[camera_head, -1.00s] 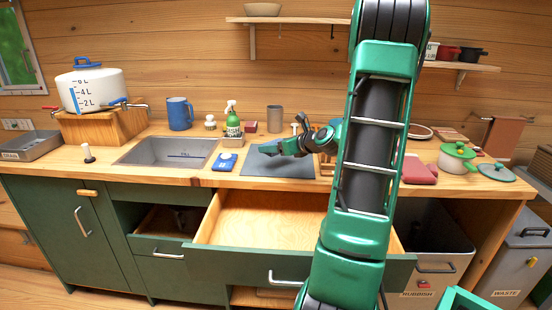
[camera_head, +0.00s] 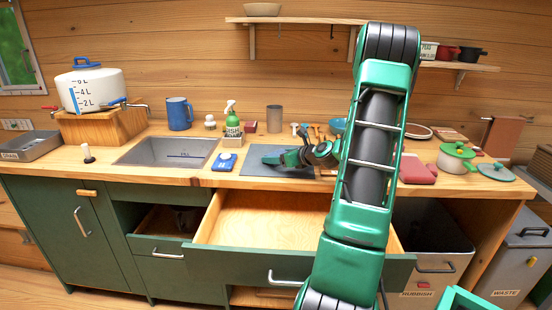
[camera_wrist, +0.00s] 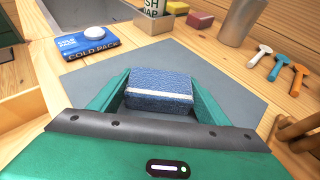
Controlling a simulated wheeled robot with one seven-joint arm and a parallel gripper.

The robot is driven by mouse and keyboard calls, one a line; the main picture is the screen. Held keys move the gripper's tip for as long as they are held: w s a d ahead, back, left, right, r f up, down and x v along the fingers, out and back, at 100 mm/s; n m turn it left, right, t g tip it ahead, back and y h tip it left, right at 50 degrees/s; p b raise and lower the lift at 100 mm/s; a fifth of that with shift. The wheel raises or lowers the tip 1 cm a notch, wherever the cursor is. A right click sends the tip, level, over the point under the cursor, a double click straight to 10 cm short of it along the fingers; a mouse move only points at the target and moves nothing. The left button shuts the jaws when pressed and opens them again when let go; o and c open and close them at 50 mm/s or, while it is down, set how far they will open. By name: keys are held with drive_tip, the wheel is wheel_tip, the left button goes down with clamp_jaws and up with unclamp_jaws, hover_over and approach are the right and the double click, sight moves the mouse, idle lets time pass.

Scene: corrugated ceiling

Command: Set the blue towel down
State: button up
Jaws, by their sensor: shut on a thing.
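The blue towel (camera_wrist: 160,88) is a folded block with a pale stripe, in the wrist view between the green fingers of my gripper (camera_wrist: 158,98). My gripper is shut on it, with a finger along each side. Below and around it lies the grey mat (camera_wrist: 215,75) on the counter. I cannot tell whether the towel touches the mat. In the head view my gripper (camera_head: 277,158) is low over the grey mat (camera_head: 262,171), and the towel is hard to make out there.
A blue cold pack box (camera_wrist: 88,43) lies left of the mat. A metal cup (camera_wrist: 240,22) and several small hammers (camera_wrist: 279,66) are at the right. The sink (camera_head: 168,151) is to the left. An open drawer (camera_head: 265,220) juts out below the counter.

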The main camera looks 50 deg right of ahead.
drive_tip(key=o, duration=1.1)
